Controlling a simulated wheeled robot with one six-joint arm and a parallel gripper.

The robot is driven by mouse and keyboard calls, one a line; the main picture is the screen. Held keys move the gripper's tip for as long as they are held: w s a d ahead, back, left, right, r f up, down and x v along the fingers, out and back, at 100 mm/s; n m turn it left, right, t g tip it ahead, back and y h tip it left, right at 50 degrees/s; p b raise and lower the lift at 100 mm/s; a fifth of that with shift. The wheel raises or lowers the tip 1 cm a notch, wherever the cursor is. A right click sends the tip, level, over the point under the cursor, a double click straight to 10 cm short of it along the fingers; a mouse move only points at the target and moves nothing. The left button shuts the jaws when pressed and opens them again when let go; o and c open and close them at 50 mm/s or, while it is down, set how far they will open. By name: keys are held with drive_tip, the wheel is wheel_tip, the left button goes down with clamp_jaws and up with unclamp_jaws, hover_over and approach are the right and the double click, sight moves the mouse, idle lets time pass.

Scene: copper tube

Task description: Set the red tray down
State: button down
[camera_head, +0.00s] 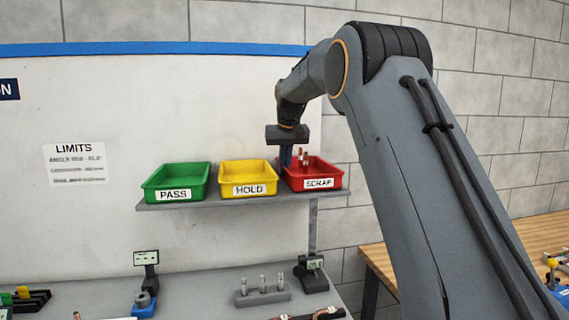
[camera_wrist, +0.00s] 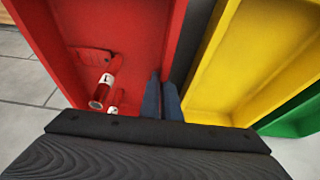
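The red tray (camera_head: 335,181), labelled SCRAP, is at the right end of the wall shelf (camera_head: 230,201), beside the yellow tray. It looks level, and its bottom is at or very near the shelf; I cannot see a clear gap. My gripper (camera_head: 286,158) points down at the tray's left side. In the wrist view, its two dark blue fingers (camera_wrist: 162,98) are close together at the wall of the red tray (camera_wrist: 190,30) that faces the yellow tray, one on each side, and look shut on it.
The yellow HOLD tray (camera_head: 248,175) stands close to the left of the red tray, with the green PASS tray (camera_head: 175,178) farther left. Below is a grey bench with gauges (camera_head: 146,280) and a block of upright pins (camera_head: 263,296). A wooden table (camera_head: 520,240) is at right.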

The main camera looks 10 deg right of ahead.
drive_tip(key=shift+f, duration=0.2)
drive_tip(key=c, duration=2)
unclamp_jaws()
drive_tip(key=b+v, duration=0.4)
drive_tip(key=v, duration=0.8)
drive_tip(key=shift+r, duration=0.2)
